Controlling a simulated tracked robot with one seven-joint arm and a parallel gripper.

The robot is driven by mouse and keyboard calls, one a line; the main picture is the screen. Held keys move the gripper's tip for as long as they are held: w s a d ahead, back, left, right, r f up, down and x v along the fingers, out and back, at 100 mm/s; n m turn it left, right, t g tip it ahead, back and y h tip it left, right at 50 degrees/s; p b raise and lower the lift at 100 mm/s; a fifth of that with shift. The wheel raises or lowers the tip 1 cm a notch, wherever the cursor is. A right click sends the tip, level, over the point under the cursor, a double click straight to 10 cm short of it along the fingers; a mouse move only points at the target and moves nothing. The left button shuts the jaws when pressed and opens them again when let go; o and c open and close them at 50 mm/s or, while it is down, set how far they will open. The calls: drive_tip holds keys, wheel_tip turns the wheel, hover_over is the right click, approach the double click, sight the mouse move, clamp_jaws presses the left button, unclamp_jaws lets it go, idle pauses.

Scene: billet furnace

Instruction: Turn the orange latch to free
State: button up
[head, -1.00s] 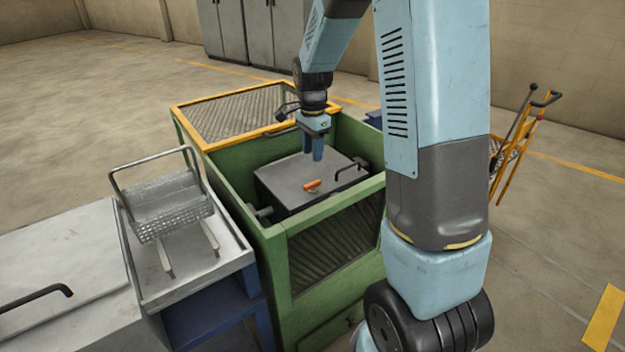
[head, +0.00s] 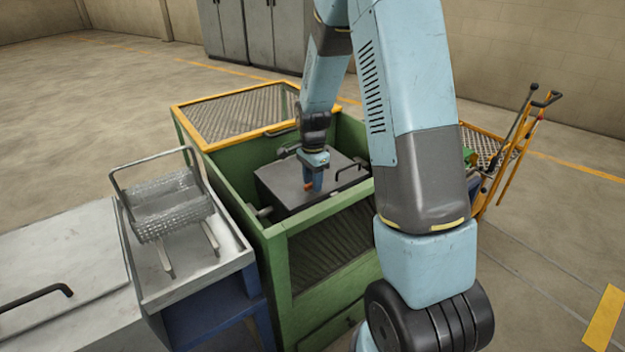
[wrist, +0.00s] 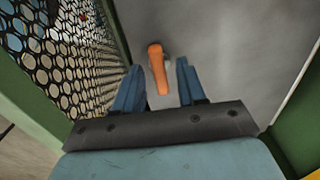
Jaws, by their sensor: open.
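The orange latch (wrist: 157,69) is on the flat grey lid (wrist: 215,45) of the box inside the green enclosure. In the wrist view it points roughly along my fingers and lies between them. My gripper (wrist: 160,80) is open, with one blue finger on each side of the latch. I see no contact, and I cannot tell the exact height of the fingertips over the lid. In the head view my gripper (head: 313,186) is low over the lid and hides most of the latch; a bit of orange (head: 308,186) shows beside the fingers.
The green enclosure (head: 290,225) has walls around the lid, and a yellow-framed mesh cover (head: 235,112) at the back left. A black handle (head: 350,170) stands on the lid's right side. A wire basket (head: 172,205) sits on the bench at left. A yellow cart (head: 500,150) stands at right.

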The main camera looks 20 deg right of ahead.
clamp_jaws()
drive_tip(key=shift+n, duration=0.3)
idle(0.3)
drive_tip(key=n, duration=0.3)
drive_tip(key=shift+n, duration=0.3)
drive_tip(key=n, duration=0.4)
drive_tip(key=shift+n, duration=0.3)
drive_tip(key=n, duration=0.4)
drive_tip(key=shift+w+n, duration=0.1)
drive_tip(key=shift+n, duration=2.4)
